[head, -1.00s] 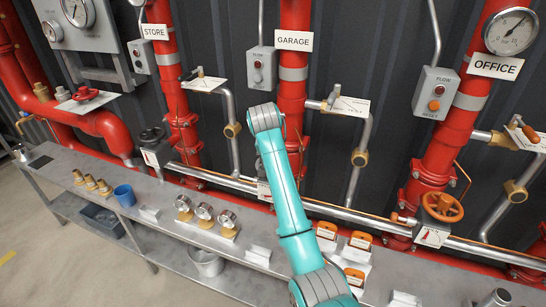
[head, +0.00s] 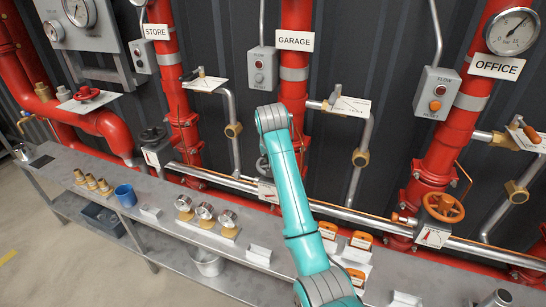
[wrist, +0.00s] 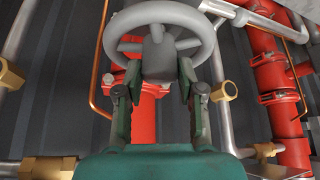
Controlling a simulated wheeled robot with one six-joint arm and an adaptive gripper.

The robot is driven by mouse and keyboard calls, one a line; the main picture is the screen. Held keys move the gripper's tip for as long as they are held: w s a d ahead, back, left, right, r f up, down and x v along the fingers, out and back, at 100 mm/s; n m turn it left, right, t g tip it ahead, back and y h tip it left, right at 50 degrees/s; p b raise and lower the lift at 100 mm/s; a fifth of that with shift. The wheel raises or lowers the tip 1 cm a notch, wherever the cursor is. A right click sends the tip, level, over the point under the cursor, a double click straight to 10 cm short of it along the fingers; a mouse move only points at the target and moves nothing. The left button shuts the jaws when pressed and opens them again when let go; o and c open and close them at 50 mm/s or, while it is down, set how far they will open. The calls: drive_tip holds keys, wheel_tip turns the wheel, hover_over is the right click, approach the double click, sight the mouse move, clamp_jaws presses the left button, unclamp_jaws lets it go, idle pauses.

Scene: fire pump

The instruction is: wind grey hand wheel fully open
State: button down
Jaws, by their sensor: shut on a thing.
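The grey hand wheel (wrist: 111,32) fills the top of the wrist view, a round spoked wheel seen at a slant. My gripper (wrist: 157,72) reaches up to its near side, with its two fingers either side of a grey part there, and is shut on the wheel. The fingers hide part of the near rim. In the head view only a small grey edge of the wheel (head: 262,164) shows left of my arm, on the pipe below the GARAGE sign; my arm hides the rest and the gripper.
An orange hand wheel (head: 442,207) stands at right, a dark one (head: 152,134) at left and a red one (head: 86,93) farther left. Red risers and thin pipes surround the wheel. A grey bench (head: 170,212) below carries gauges, a blue cup (head: 125,195) and orange items.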

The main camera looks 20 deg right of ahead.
drive_tip(key=n+y, duration=0.1)
drive_tip(key=n, duration=0.1)
drive_tip(key=n+y, duration=0.1)
drive_tip(key=n, duration=0.2)
drive_tip(key=shift+d+y, duration=0.15)
drive_tip(key=shift+y, duration=0.15)
drive_tip(key=shift+d+n+y, duration=0.2)
drive_tip(key=shift+n+y, duration=0.2)
drive_tip(key=shift+n, duration=0.4)
drive_tip(key=n+y, duration=0.1)
drive_tip(key=n, duration=0.2)
drive_tip(key=shift+n+g+y, duration=0.3)
drive_tip(key=shift+g, duration=0.1)
drive_tip(key=shift+w+f+n+g+y, duration=0.1)
drive_tip(key=shift+n+g+y, duration=0.45)
drive_tip(key=shift+n, duration=0.85)
drive_tip(key=n+g+y, duration=0.1)
drive_tip(key=n, duration=0.1)
drive_tip(key=shift+d+n, duration=0.15)
drive_tip(key=shift+n, duration=0.25)
drive_tip(key=n+g, duration=0.1)
drive_tip(key=n, duration=0.1)
drive_tip(key=n+g, duration=0.2)
drive_tip(key=n, duration=0.1)
drive_tip(key=shift+w+y, duration=0.15)
drive_tip(key=shift+y, duration=0.1)
